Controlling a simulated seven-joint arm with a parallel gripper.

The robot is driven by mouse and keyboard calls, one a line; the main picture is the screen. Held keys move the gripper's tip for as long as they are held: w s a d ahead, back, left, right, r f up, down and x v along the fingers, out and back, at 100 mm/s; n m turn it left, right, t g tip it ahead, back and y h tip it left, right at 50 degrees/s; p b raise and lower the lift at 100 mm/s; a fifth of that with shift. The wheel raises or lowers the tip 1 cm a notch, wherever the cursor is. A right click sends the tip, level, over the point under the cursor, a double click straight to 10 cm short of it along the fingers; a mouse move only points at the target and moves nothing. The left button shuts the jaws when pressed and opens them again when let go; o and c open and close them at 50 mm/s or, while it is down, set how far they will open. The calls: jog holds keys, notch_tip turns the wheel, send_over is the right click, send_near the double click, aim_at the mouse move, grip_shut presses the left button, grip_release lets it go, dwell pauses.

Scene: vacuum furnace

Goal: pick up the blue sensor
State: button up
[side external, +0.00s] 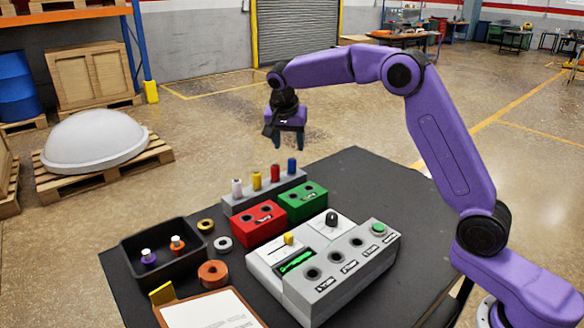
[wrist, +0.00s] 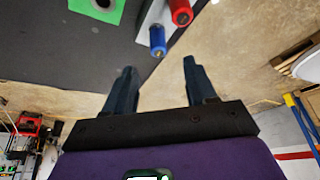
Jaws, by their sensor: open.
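The blue sensor (side external: 292,167) stands upright at the right end of the grey rack (side external: 238,205), next to a red sensor (side external: 275,173). In the wrist view the blue sensor (wrist: 157,38) shows ahead of the fingertips, with the red sensor (wrist: 181,12) beside it. My gripper (side external: 289,146) is above the far side of the table, fingers down and apart. In the wrist view my gripper (wrist: 158,75) is open with nothing between its fingers. The blue sensor is apart from both fingers.
Yellow (side external: 257,181) and white (side external: 237,188) sensors share the rack. Red (side external: 258,224) and green (side external: 303,201) socket boxes stand in front of it. A control panel (side external: 345,275) and a black tray (side external: 190,272) with two sensors are nearer. The table's right back is clear.

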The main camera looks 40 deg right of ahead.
aim_at(292, 159)
jog(key=shift+x, duration=4.1)
jog(key=shift+s, duration=0.15)
grip_shut()
